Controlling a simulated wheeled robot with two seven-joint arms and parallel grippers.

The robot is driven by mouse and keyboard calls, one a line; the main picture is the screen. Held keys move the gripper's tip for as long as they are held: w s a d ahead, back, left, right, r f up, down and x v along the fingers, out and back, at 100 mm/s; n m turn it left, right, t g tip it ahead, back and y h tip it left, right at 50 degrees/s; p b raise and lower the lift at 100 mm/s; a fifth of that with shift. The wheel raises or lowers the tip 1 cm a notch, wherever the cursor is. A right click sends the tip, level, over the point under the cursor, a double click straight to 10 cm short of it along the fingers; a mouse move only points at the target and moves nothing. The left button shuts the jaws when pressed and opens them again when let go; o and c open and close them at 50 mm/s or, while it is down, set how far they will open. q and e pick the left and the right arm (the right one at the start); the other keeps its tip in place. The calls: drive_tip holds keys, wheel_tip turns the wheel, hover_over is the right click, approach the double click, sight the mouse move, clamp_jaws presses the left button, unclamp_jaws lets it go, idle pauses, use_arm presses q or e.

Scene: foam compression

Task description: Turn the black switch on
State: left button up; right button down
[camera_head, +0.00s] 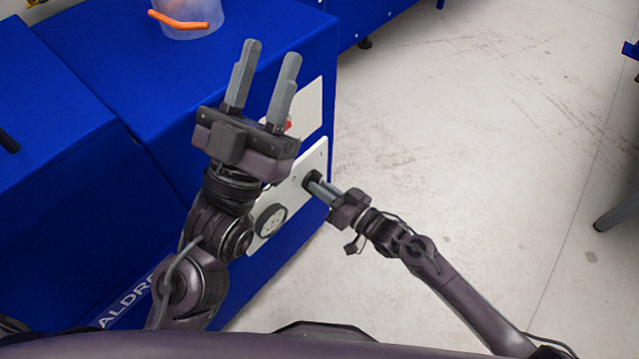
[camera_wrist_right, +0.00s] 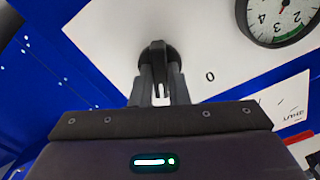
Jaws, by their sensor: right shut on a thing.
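The black switch (camera_head: 309,180) is a round knob with a raised handle on the white panel (camera_head: 318,158) on the blue machine's side. In the right wrist view the switch (camera_wrist_right: 158,50) lies ahead, with a printed "0" to its right. My right gripper (camera_head: 314,185) is at the switch, and in the wrist view its two fingers (camera_wrist_right: 160,78) are shut on the handle. The fingers hide part of the handle. My left gripper (camera_head: 271,51) is raised over the machine, open and empty, with its fingers apart and pointing up.
A round gauge (camera_head: 271,220) sits on the same panel, near the switch; it also shows in the wrist view (camera_wrist_right: 282,20). A clear container (camera_head: 190,22) with an orange rim piece stands on the blue machine top (camera_head: 150,60). The floor (camera_head: 450,120) to the right is clear.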

drive_tip(key=shift+m+p, duration=0.55)
drive_tip(key=shift+m, duration=0.75)
drive_tip(key=c, duration=1.8)
unclamp_jaws()
drive_tip(key=o, duration=1.4)
use_arm(q)
drive_tip(key=w+d+f+g+y, duration=0.1)
drive_tip(key=w+f+g+y, duration=0.1)
drive_tip(key=f, duration=0.6)
drive_tip(key=shift+w+d+g, duration=0.4)
drive_tip(key=shift+w+g, duration=0.4)
drive_tip(key=shift+g, duration=0.4)
wheel_tip(320, 180, up, 4)
drive_tip(key=p, duration=0.3)
drive_tip(key=shift+f+p, duration=0.2)
drive_tip(key=shift+p, duration=0.1)
use_arm(e)
drive_tip(key=v, duration=0.7)
